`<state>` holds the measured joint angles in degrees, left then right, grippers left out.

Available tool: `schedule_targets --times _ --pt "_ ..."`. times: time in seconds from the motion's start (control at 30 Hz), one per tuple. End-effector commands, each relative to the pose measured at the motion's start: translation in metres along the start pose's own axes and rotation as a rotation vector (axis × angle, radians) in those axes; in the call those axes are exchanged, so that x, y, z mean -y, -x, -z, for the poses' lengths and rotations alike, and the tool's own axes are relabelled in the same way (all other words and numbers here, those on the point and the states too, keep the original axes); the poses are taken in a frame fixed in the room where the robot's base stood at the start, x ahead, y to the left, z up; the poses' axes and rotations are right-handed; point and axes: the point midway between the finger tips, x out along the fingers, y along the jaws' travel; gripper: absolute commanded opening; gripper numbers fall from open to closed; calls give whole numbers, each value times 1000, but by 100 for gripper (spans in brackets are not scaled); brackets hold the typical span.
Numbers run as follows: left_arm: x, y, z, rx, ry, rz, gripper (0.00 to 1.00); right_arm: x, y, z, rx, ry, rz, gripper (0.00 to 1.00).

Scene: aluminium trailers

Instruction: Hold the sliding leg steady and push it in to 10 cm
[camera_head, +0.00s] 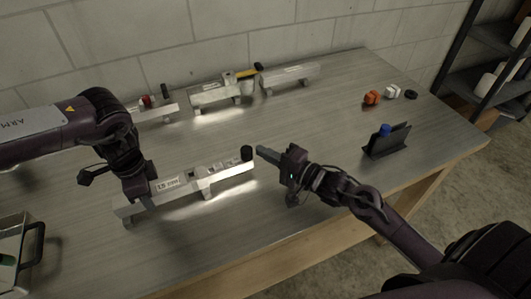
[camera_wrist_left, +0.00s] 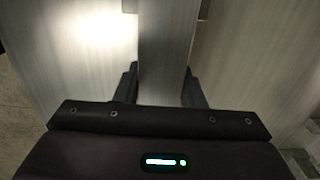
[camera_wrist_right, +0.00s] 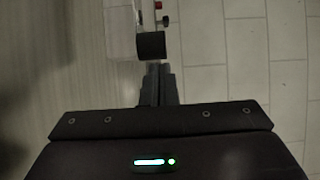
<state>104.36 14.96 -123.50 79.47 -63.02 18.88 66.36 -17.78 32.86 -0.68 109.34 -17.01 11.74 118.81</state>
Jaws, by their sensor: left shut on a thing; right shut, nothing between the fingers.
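The front aluminium trailer piece (camera_head: 225,172) is a long bar on short feet with a printed label. It ends at the right in a black round cap (camera_head: 247,153). My left gripper (camera_head: 140,190) is shut around the bar near its left part; in the left wrist view the fingers lie on both sides of the bar (camera_wrist_left: 165,50). My right gripper (camera_head: 262,151) is shut and empty, its fingertips just right of the black cap. In the right wrist view the cap (camera_wrist_right: 151,46) is straight ahead of the fingertips (camera_wrist_right: 156,76); I cannot tell if they touch.
Other aluminium pieces stand at the back by the wall, one with a red part (camera_head: 147,101), one with a yellow handle (camera_head: 246,72). A dark holder (camera_head: 388,142) with a blue-topped item and small orange (camera_head: 371,97) and white parts are on the right. A tray is front left.

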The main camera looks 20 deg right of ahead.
Motion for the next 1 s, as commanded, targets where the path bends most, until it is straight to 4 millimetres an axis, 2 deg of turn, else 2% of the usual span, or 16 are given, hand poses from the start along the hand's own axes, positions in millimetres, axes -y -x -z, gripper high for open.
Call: schedule_targets --times 0.33,0.43,0.8,1.0 --pt "0 0 0 -1 0 0 3 0 -1 -2 1 0 0 0" --pt "0 0 0 -1 0 0 3 0 -5 -8 1 -3 1 0" --pt "0 0 1 -2 -2 0 3 0 -48 -83 3 -6 2 0" --pt "0 0 2 -3 -3 0 3 0 -56 -97 4 -1 0 0"
